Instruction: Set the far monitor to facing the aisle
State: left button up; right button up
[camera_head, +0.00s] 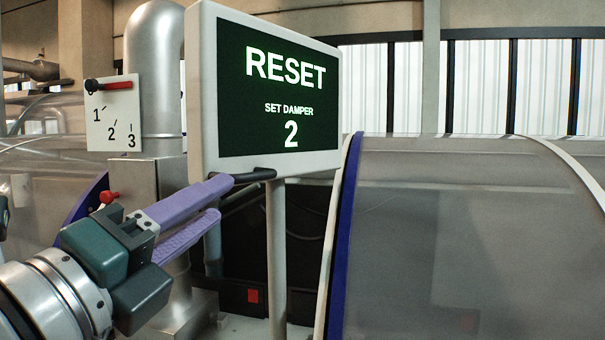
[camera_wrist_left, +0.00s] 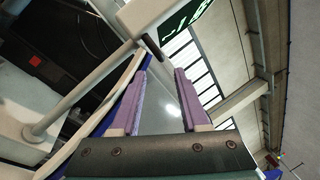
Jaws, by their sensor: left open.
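The monitor (camera_head: 265,90) is a white-framed screen on a pale post (camera_head: 276,260), reading "RESET, SET DAMPER 2". Its screen is turned toward my head camera, slightly angled. A short black handle (camera_head: 254,176) sticks out under its lower edge. My left gripper (camera_head: 222,197) has purple fingers, open and empty, with the tips close to the handle. In the left wrist view the handle (camera_wrist_left: 154,46) lies just beyond the fingertips (camera_wrist_left: 164,67), nearer the left finger; I cannot tell whether they touch. The monitor's lower corner (camera_wrist_left: 150,14) shows above it. My right gripper is out of view.
A white plate (camera_head: 112,125) marked 1, 2, 3 with a red lever (camera_head: 112,86) is on a metal duct (camera_head: 155,70) at left. A red knob (camera_head: 108,197) is near my gripper. A large grey translucent cover (camera_head: 460,240) with a blue edge stands right of the post.

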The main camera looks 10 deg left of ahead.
aim_at(250, 180)
pick_arm(q)
jog(key=p+x, duration=0.2)
jog(key=x, duration=0.6)
jog(key=shift+d+r+p, duration=0.15)
jog(key=shift+d+p, duration=0.05)
jog(key=shift+p, duration=0.1)
jog(key=shift+w+d, duration=0.1)
jog(key=shift+w, duration=0.5)
jog(key=c, duration=0.7)
grip_shut()
jog(key=shift+r, duration=0.15)
